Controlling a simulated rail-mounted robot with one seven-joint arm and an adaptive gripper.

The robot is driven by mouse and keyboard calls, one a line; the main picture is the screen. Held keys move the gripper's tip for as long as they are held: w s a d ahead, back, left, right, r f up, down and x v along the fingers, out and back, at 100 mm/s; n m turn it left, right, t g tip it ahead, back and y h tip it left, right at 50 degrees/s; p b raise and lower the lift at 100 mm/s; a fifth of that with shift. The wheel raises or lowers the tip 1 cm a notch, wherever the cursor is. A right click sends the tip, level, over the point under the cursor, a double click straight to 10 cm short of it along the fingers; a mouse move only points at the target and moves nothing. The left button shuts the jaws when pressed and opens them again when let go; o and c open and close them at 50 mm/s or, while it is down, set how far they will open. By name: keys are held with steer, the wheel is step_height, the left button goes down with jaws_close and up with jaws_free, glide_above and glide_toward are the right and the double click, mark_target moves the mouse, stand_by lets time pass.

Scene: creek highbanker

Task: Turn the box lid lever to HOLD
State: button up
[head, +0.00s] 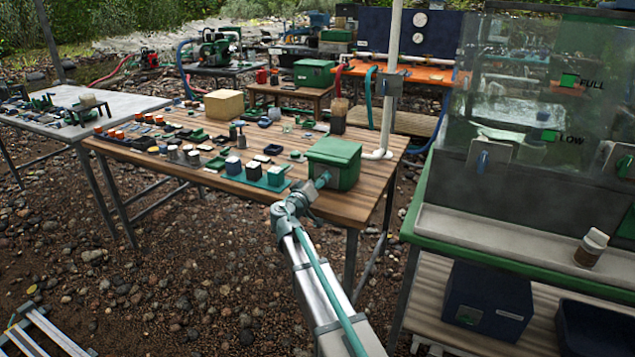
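A green box (334,167) with a closed lid stands at the right front of the wooden table. The end of my arm, with my gripper (323,180), is at the left front side of this box. I cannot tell whether it touches the box or stands just short of it. The fingers are too small and too covered to show whether they are open or shut. I cannot make out a lid lever or a HOLD mark; the arm end covers part of the box front. A second green box (313,73) stands on a small table farther back.
The wooden table (325,208) holds many small parts, dark blocks and a cardboard-coloured box (224,104). A white upright pipe (388,100) stands close behind the near green box. A green-framed tank (540,110) with FULL and LOW marks is at the right.

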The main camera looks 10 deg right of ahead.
steer(key=shift+o, duration=0.5)
steer(key=v, duration=1.2)
steer(key=shift+r, duration=0.1)
